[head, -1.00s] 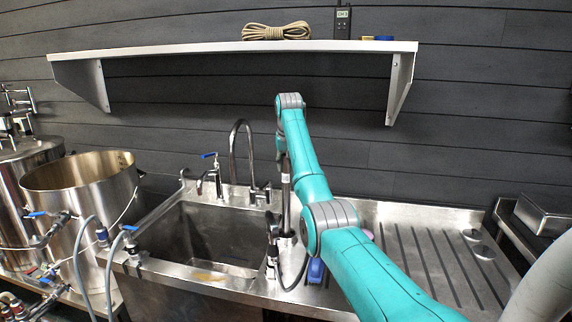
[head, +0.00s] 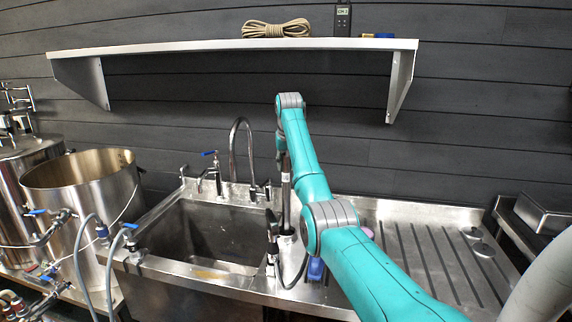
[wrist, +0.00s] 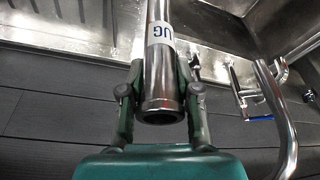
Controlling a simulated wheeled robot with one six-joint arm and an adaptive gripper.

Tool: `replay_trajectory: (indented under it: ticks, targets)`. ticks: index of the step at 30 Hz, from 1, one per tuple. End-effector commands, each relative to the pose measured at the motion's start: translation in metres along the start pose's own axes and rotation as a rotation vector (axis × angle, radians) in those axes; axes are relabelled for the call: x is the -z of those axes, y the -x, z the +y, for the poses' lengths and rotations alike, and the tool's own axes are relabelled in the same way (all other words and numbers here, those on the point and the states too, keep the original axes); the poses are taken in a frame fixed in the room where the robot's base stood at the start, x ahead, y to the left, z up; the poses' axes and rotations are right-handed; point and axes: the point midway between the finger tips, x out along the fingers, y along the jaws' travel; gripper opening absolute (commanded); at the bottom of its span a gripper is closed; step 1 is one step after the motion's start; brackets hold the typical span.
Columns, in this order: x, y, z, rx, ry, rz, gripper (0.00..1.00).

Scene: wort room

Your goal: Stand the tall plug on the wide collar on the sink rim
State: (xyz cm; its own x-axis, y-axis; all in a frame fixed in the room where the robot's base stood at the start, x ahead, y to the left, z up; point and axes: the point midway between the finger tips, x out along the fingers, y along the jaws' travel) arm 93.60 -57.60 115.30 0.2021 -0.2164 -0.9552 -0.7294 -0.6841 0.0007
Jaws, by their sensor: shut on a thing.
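The tall plug is a shiny metal tube with a white label; part of its lettering, "UG", shows in the wrist view (wrist: 160,55). In the head view the plug (head: 286,202) stands upright beside the right side of the sink. My gripper (wrist: 160,88) is shut on the plug, one finger on each side, near the hollow-looking end closest to the wrist camera. In the head view the gripper is largely hidden by my teal arm. I cannot make out the wide collar clearly; the plug's lower end is partly hidden, so I cannot tell whether they touch.
The sink basin (head: 205,238) lies left of the plug, with a curved faucet (head: 233,150) behind. A dark-handled fitting with a hose (head: 272,245) stands close in front. A blue item (head: 316,269) is beside my arm. The grooved drainboard (head: 425,255) is mostly clear.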

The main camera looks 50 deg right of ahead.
Motion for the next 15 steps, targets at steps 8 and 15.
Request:
replay_trajectory:
  ticks: [8, 15]
  targets:
    - [0.0008, 0.0016, 0.0000, 0.000, 0.000, 0.003, 0.44]
    - [0.0004, 0.0009, 0.0000, 0.000, 0.000, 0.001, 0.61]
